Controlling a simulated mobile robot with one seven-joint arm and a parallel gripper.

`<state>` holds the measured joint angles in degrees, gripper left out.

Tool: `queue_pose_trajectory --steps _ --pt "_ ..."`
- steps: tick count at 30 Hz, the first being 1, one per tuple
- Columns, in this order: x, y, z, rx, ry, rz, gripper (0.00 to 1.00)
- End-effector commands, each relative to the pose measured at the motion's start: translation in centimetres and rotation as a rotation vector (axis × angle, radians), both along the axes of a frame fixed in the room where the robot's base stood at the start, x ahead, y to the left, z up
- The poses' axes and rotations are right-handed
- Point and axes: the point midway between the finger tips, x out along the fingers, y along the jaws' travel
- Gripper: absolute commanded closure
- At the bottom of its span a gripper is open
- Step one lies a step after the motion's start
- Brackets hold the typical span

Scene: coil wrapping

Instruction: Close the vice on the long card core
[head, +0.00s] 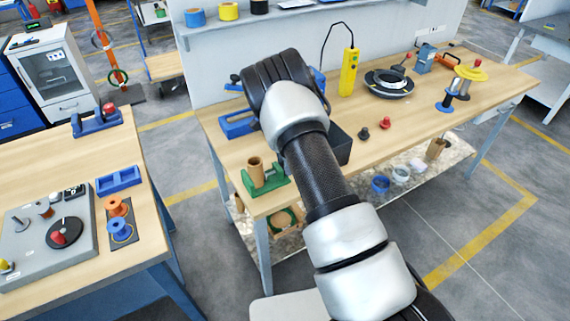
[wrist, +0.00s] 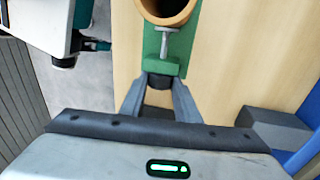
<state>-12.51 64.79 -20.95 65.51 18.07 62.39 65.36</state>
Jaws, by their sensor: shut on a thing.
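The green vice (head: 268,180) stands at the front left of the middle bench. The brown card core (head: 256,172) stands upright in it. In the wrist view the core (wrist: 168,8) is cut off by the top edge, and the green vice body (wrist: 178,50) with a grey screw (wrist: 163,40) lies below it. My gripper (wrist: 160,82) is shut on the dark knob (wrist: 160,80) at the near end of the vice. In the head view my arm hides the gripper. Whether the vice jaw touches the core I cannot tell.
A dark bin (head: 342,146), partly behind my arm, and a blue fixture (head: 237,126) stand near the vice. A second bench (head: 85,160) stands left across a floor gap.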

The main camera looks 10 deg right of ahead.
Motion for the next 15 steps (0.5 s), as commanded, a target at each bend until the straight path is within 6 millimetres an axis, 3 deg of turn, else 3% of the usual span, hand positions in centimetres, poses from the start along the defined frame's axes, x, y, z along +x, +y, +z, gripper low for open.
queue_pose_trajectory --steps 6,7,9,10,15 --pt "0.02 -0.04 0.06 -0.001 -0.001 -0.001 0.94" --pt "0.02 -0.04 0.06 0.0 -0.001 -0.001 0.68" --pt "0.01 -0.04 0.06 0.0 -0.001 -0.001 0.56" --pt "0.01 -0.04 0.06 0.0 -0.001 -0.001 0.52" --pt "0.01 -0.03 0.05 0.0 -0.001 0.0 0.52"
